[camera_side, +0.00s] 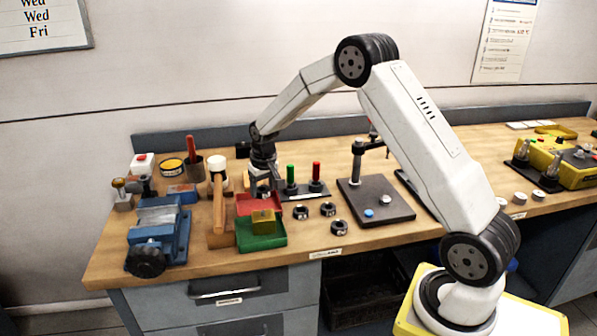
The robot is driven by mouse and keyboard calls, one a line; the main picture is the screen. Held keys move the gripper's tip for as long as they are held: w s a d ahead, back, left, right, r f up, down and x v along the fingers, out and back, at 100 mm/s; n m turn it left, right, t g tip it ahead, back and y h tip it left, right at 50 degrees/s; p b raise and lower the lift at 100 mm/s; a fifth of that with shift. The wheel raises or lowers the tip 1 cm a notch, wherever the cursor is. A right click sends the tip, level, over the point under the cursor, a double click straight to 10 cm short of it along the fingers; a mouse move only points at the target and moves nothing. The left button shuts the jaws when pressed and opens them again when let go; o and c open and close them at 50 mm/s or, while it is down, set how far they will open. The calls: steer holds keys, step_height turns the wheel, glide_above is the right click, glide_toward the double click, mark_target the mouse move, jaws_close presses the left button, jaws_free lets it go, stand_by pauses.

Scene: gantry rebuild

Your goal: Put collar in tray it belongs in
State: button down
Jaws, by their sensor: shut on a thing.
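My gripper (263,192) points down over the red tray (244,210). It is shut on a small dark thing, apparently a collar, mostly hidden between the fingers. The green tray (262,242) sits in front of the red one, and a yellow-brass block (263,221) stands at its back. Three dark collars lie loose on the bench right of the trays: one at the left (300,212), one behind right (328,209) and one nearer the front edge (338,227).
Behind right is a rack with a green handle (291,174) and a red handle (316,171). A dark stand plate (390,208) lies right of the loose collars.

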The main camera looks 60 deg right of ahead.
mark_target(258, 208)
steer(key=shift+w+d+f, duration=0.2)
steer(key=shift+w+f, duration=0.75)
steer(key=shift+f, duration=0.15)
steer(key=shift+f, duration=0.1)
steer(key=shift+w+f, duration=0.15)
steer(key=shift+f, duration=0.05)
steer(key=shift+w+d+f, duration=0.1)
steer(key=shift+f, duration=1.45)
steer(key=shift+f, duration=0.1)
jaws_free()
step_height(258, 208, up, 12)
steer(key=s, duration=0.1)
steer(key=shift+s+a, duration=0.35)
